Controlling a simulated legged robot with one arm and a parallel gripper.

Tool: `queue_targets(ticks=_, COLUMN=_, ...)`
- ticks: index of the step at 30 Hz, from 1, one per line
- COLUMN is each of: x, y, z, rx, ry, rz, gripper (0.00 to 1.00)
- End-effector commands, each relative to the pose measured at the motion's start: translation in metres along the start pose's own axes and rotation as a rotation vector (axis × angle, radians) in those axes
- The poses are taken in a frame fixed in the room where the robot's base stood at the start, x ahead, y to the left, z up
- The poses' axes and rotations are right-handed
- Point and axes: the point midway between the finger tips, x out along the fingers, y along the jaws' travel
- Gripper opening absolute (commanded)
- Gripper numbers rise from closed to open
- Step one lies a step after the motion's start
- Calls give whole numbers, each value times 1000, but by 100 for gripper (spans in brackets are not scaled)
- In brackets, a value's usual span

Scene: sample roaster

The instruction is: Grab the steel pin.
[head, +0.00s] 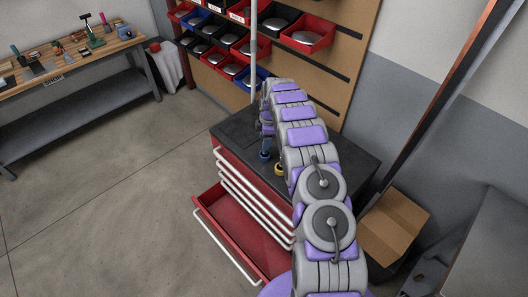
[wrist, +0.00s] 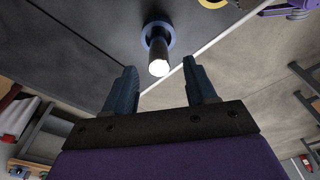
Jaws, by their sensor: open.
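A dark, upright-looking pin with a bright end (wrist: 158,52) stands in a blue ring-shaped base, seen in the wrist view; I take it to be the steel pin. In the head view the blue base (head: 264,155) sits on the black top of the red tool cabinet (head: 235,133), left of my arm. My gripper (wrist: 158,66) is open, its two dark blue fingers apart. The pin's bright end appears between and just beyond the fingertips, with no visible contact. In the head view my arm partly hides the gripper.
A yellow ring-shaped piece (head: 279,169) is near the blue base. The cabinet's lower drawer (head: 230,222) is pulled out. Red, blue and black bins (head: 309,37) hang on the wall behind. A cardboard box (head: 395,225) is at right, a workbench (head: 75,60) at left. Open floor lies between.

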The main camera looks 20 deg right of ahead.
Motion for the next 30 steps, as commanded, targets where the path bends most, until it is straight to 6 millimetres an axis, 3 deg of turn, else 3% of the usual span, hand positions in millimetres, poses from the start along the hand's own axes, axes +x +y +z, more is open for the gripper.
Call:
queue_targets(ticks=9, x=45, y=0, z=1, rx=1, ry=1, rz=-1, gripper=56)
queue_targets(ticks=17, x=45, y=0, z=0, rx=1, ry=0, rz=1, gripper=55)
queue_targets(ticks=30, x=46, y=0, z=1, rx=1, ry=1, rz=0, gripper=13)
